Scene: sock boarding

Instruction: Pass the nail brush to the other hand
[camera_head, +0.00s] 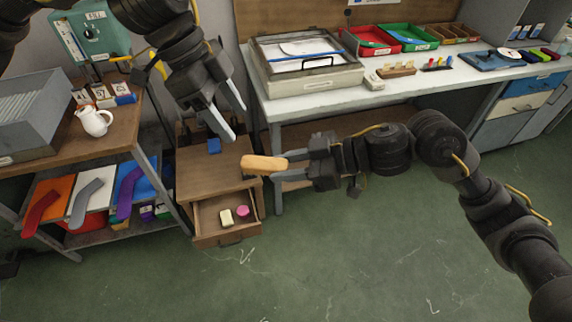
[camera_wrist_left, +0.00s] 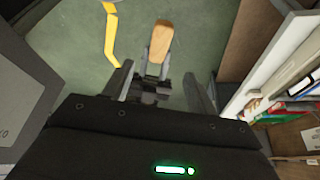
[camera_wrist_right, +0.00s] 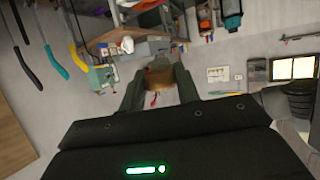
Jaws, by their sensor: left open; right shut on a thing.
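The nail brush (camera_head: 263,163) is an elongated tan block. My right gripper (camera_head: 285,162) is shut on its right end and holds it in the air in front of the small wooden cabinet. The brush also shows in the left wrist view (camera_wrist_left: 159,38) beyond the left fingers, and in the right wrist view (camera_wrist_right: 159,77) between the right fingers. My left gripper (camera_head: 236,122) is open and empty, pointing down, above and slightly left of the brush and apart from it. In the left wrist view, its fingers (camera_wrist_left: 160,85) are spread with nothing between them.
A shelf with a white jug (camera_head: 93,121) stands left. A white workbench (camera_head: 320,95) stands behind. Green floor is clear in front.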

